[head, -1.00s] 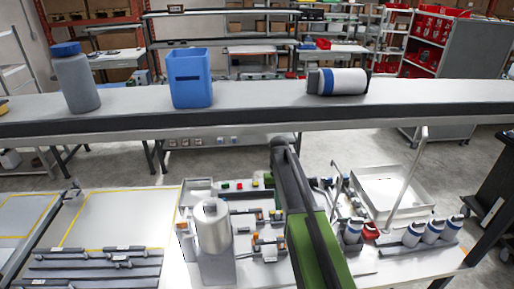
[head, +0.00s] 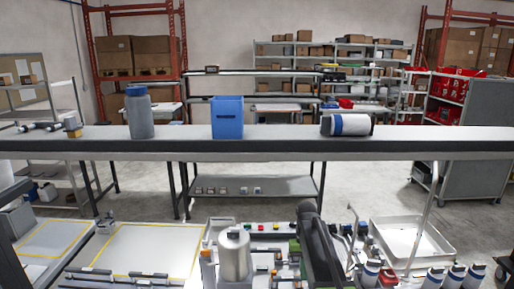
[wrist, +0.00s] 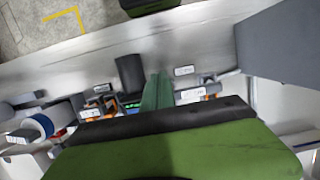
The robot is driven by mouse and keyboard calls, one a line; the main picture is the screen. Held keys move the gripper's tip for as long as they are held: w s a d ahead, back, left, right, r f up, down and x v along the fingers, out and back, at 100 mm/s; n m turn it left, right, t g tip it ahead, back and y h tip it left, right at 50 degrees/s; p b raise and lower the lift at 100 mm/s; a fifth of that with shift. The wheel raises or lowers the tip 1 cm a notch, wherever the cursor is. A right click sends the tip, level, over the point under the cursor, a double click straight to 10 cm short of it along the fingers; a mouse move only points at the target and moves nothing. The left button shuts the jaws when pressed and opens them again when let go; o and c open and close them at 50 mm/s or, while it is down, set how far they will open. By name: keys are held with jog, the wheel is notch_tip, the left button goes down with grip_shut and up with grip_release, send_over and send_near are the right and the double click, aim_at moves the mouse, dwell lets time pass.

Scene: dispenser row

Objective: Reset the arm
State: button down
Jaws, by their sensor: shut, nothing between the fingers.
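My arm (head: 318,245), dark and green, rises from the bottom of the head view and ends below the long shelf. My gripper (wrist: 155,120) shows in the wrist view as a green body with a dark front edge. It is shut, with nothing visible held in it, above a pale work surface. Its fingertips are hard to make out, and the head view does not show them clearly.
A long shelf (head: 283,145) crosses in front, bearing a blue-capped grey bottle (head: 140,115), a blue bin (head: 227,120) and a lying white-blue canister (head: 346,125). Below are a metal cylinder (head: 234,257), a white tray (head: 408,240) and several small bottles at the right.

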jog(key=shift+t, duration=0.4)
jog(key=s+f+b, duration=0.1)
jog(key=s+f, duration=0.1)
jog(key=s, duration=0.1)
jog(key=s+f+b, duration=0.2)
jog(key=s, duration=0.1)
jog(key=s+f+b, duration=0.2)
jog(key=s, duration=0.1)
jog(key=shift+s+a+f, duration=0.1)
jog(key=shift+a+f, duration=0.15)
jog(key=shift+f, duration=0.05)
jog(key=s+f+t+b, duration=0.1)
jog(key=s+t+b, duration=0.1)
jog(key=s, duration=0.4)
jog(key=shift+s+f, duration=0.25)
jog(key=shift+f, duration=0.15)
jog(key=shift+d, duration=0.15)
